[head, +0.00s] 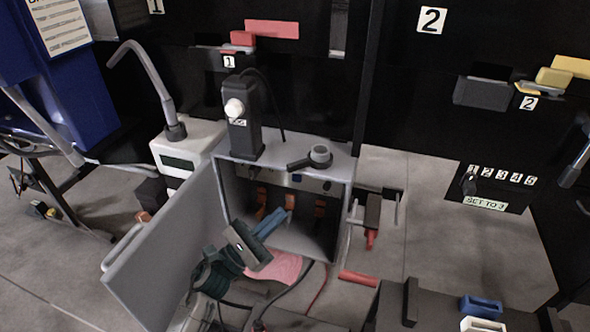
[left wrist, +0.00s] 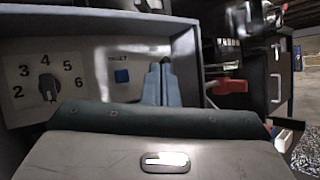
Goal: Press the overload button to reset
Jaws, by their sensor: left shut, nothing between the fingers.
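A small square blue button (left wrist: 121,76), under a label too small to read surely, is on the pale panel (left wrist: 85,55) in the left wrist view. A numbered dial (left wrist: 48,88) is left of it. In the head view the grey box (head: 352,180) stands open, with orange parts inside. My left gripper (head: 281,216) is shut and empty at the box's opening. Its blue fingers (left wrist: 160,82) show together right of the button in the left wrist view. I cannot tell how far the fingertips are from the panel. My right gripper is not in view.
The box's open door (head: 165,240) stands left of my left arm. Cables and a red rod (head: 358,278) lie in front. A red-handled part (head: 371,220) is right of the box.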

